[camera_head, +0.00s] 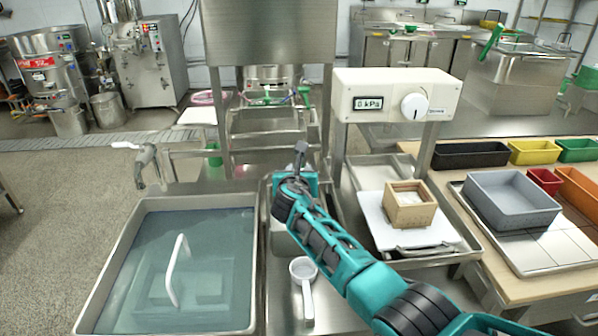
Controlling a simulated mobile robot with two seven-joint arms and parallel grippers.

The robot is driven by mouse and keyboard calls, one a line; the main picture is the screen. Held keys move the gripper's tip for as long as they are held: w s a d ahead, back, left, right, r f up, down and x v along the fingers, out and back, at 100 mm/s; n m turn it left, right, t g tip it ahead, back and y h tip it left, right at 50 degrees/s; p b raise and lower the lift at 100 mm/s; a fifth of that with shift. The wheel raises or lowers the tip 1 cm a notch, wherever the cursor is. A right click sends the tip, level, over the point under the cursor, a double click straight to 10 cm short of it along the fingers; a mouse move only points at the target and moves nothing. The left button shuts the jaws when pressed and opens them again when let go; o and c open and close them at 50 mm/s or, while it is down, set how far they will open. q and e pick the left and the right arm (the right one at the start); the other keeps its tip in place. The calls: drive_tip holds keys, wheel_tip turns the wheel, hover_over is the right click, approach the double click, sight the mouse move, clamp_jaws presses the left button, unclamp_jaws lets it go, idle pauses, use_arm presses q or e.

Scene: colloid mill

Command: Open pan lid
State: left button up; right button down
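A large steel pan (87,290) stands at the lower left. A bluish see-through lid (130,250) with a raised white handle (178,270) covers it, and a blocky shape shows faintly beneath. My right arm comes in from the lower right, across the middle. Its gripper (300,158) is above the steel counter, to the right of the pan and apart from the lid handle. Its fingers are small and seen from behind, so their opening is unclear. My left gripper is not in view.
A white strainer (303,272) with a handle lies right of the pan. A wooden box mold (410,206) sits on a white board (376,228) under a pressure gauge unit (397,97). A grey bin (510,202) stands at right. A grey tap-like fitting (147,164) is behind the pan.

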drive_tip(key=shift+w+d+r+t, duration=0.1)
drive_tip(key=shift+w+r, duration=0.1)
drive_tip(key=shift+r, duration=0.4)
drive_tip(key=shift+w+d+r+t, duration=0.1)
drive_tip(key=shift+w+r, duration=0.15)
drive_tip(key=shift+r, duration=0.3)
drive_tip(key=shift+w+r+t, duration=0.1)
drive_tip(key=shift+w+r, duration=0.1)
drive_tip(key=shift+r, duration=0.4)
drive_tip(key=c, duration=1)
unclamp_jaws()
drive_tip(key=shift+c, duration=0.2)
drive_tip(key=shift+o, duration=0.8)
drive_tip(key=f, duration=0.1)
drive_tip(key=s+f, duration=0.1)
drive_tip(key=f, duration=0.1)
drive_tip(key=shift+o, duration=0.4)
drive_tip(key=shift+s+a+p, duration=0.15)
drive_tip(key=shift+s+p, duration=0.1)
drive_tip(key=shift+p, duration=0.1)
drive_tip(key=r+v, duration=0.3)
drive_tip(key=v, duration=1)
drive_tip(key=shift+w+g+p, duration=0.25)
drive_tip(key=shift+g+p, duration=0.15)
drive_tip(key=shift+a, duration=0.1)
